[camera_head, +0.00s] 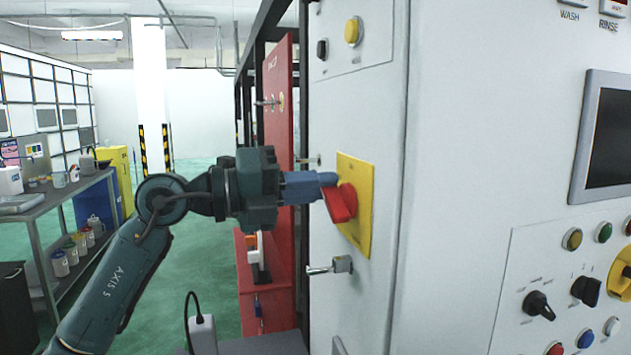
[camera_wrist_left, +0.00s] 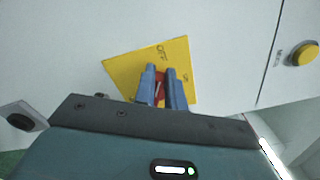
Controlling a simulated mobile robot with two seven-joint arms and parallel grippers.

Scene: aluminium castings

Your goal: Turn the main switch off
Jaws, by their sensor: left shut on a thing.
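The main switch is a red rotary handle (camera_head: 341,203) on a yellow plate (camera_head: 357,236), mounted on the side face of a white cabinet. The handle looks tilted in the head view. My left gripper (camera_head: 330,184) reaches in from the left, its blue fingers shut on the red handle. In the left wrist view the fingers (camera_wrist_left: 161,88) stand on both sides of the handle (camera_wrist_left: 160,88), in front of the yellow plate (camera_wrist_left: 125,72). The fingers hide part of the handle. The plate's lettering includes what looks like "OFF". My right gripper is not in view.
A metal cabinet latch (camera_head: 330,267) sticks out just below the plate. A yellow button (camera_head: 353,31) is above it. The front panel at right carries a screen (camera_head: 608,137), knobs and buttons. A red panel (camera_head: 278,150) stands behind my gripper. A workbench (camera_head: 60,195) is at far left.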

